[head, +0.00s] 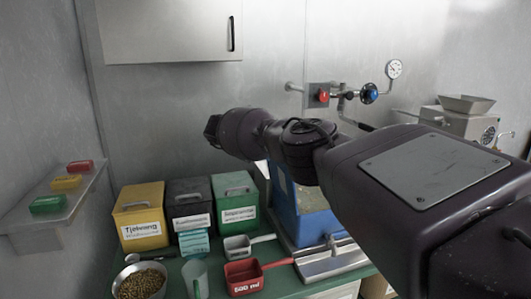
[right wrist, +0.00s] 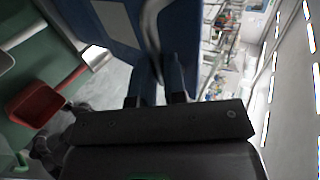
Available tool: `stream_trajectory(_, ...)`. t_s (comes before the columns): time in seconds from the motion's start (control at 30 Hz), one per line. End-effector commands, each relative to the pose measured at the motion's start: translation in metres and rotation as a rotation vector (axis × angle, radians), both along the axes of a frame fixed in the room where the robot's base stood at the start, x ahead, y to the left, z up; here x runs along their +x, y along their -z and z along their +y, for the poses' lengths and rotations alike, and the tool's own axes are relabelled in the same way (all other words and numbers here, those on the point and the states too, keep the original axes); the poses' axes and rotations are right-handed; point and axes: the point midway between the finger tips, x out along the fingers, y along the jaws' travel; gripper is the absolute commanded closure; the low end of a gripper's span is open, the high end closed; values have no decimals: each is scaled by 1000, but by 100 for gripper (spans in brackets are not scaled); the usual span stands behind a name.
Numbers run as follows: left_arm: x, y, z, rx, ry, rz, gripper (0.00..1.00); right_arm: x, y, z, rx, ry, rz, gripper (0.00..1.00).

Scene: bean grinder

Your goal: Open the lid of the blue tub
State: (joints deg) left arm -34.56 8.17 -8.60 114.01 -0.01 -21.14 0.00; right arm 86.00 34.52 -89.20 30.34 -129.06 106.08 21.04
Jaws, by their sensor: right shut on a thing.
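The blue tub (head: 285,213) stands at the back of the green counter, partly hidden behind my right arm. A tan area shows at its upper part; my arm hides much of the lid, so I cannot tell from the head view how far it is open. In the head view the right fingertips are hidden. My left gripper is not in view.
Yellow (head: 140,213), black (head: 190,203) and green (head: 234,200) bins stand left of the tub. Pipes and a gauge (head: 394,69) are behind.

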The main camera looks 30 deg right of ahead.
Motion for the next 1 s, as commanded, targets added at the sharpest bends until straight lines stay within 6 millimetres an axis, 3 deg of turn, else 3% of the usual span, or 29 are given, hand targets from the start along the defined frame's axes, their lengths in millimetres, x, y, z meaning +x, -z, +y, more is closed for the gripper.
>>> stream_trajectory(0.03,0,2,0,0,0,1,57,-3,11,-4,4,8,11,100)
stream_trajectory(0.1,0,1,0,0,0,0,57,-3,11,-4,5,8,11,100)
stream_trajectory(0.13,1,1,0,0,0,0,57,-3,11,-4,5,8,11,85)
stream_trajectory(0.3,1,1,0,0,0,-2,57,-2,9,-3,3,6,9,62)
stream_trajectory(0.67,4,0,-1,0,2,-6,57,0,3,3,2,3,6,62)
stream_trajectory(1.0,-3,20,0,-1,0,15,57,11,-22,49,1,2,6,62)
